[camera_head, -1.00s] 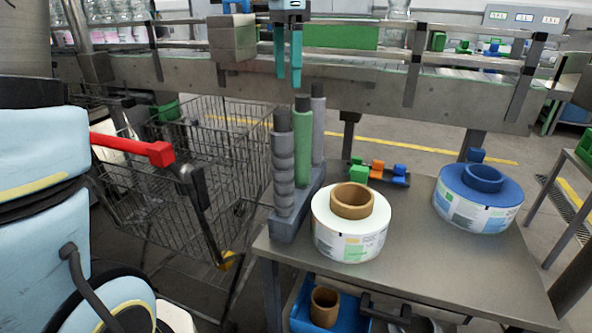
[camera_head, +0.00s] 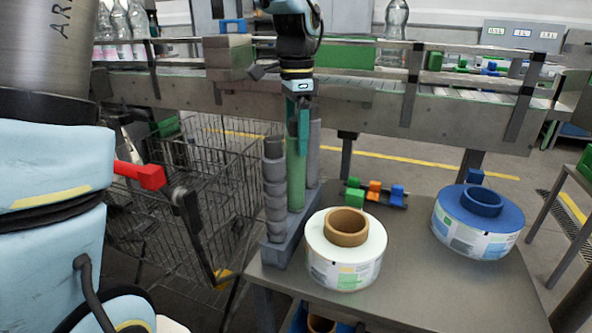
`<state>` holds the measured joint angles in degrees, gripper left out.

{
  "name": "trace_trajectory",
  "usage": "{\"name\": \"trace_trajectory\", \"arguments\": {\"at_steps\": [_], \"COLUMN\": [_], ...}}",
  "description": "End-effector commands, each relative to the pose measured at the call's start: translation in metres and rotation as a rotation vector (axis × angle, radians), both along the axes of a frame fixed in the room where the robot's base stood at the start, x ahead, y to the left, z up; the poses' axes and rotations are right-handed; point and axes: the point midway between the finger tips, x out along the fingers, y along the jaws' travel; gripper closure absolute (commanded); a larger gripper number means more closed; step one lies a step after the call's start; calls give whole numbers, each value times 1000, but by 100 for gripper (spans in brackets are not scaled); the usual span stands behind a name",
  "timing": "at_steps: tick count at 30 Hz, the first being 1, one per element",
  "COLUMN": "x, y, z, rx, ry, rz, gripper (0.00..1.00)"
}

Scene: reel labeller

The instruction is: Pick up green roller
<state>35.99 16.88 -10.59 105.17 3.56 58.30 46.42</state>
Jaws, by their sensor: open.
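The green roller (camera_head: 296,180) stands upright in a grey holder (camera_head: 285,248) at the left end of the metal table. A ribbed grey roller (camera_head: 275,195) stands to its left and a smooth grey roller (camera_head: 314,155) stands behind it to the right. My gripper (camera_head: 298,135) points down at the top of the green roller, with its teal fingers overlapping the roller's upper part in this view. The fingers hide the roller's dark top. The jaws are open. I cannot tell whether the fingers touch the roller.
A white label reel (camera_head: 343,265) with a brown core sits right of the holder. A blue reel (camera_head: 478,222) is on the table (camera_head: 430,285) at the right. Small coloured blocks (camera_head: 375,190) lie behind. A conveyor (camera_head: 370,95) runs behind and a wire cart (camera_head: 205,180) stands left.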

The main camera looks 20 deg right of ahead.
Motion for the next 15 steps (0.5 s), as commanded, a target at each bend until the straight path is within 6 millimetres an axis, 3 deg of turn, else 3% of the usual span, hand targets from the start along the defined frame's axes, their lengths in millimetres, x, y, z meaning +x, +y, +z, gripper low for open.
{"name": "trace_trajectory", "arguments": {"at_steps": [7,15], "x": [0,0], "y": [0,0], "z": [-2,-2], "rx": [0,0], "ry": [-1,-1], "rz": [0,0], "gripper": [11,41]}}
